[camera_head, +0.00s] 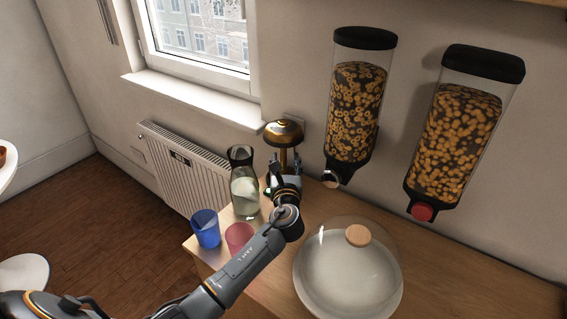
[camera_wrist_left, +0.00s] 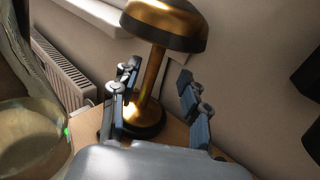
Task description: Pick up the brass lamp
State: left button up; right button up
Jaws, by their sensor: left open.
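The brass lamp (camera_head: 284,134) stands upright at the back corner of the wooden counter, against the wall. It has a domed brass shade, a thin brass stem and a dark round base. In the left wrist view the lamp's stem (camera_wrist_left: 153,76) rises between the two fingers. My left gripper (camera_head: 284,173) is open and reaches in at the lamp from the front; the wrist view shows its fingers (camera_wrist_left: 160,102) apart, one on each side of the stem. No grip on the stem shows. My arm hides much of the lamp's lower part in the head view. My right gripper is out of view.
A glass carafe (camera_head: 244,190) stands close left of the gripper. A blue cup (camera_head: 206,229) and a pink cup (camera_head: 238,236) stand nearer the front edge. A glass-domed plate (camera_head: 347,275) sits to the right. Two cereal dispensers (camera_head: 355,95) hang on the wall.

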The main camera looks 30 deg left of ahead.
aim_at(284, 150)
pick_arm(q)
jog(key=x, duration=0.5)
jog(key=shift+a, duration=0.3)
jog(key=shift+c, duration=0.2)
grip_shut()
jog(key=shift+r, duration=0.2)
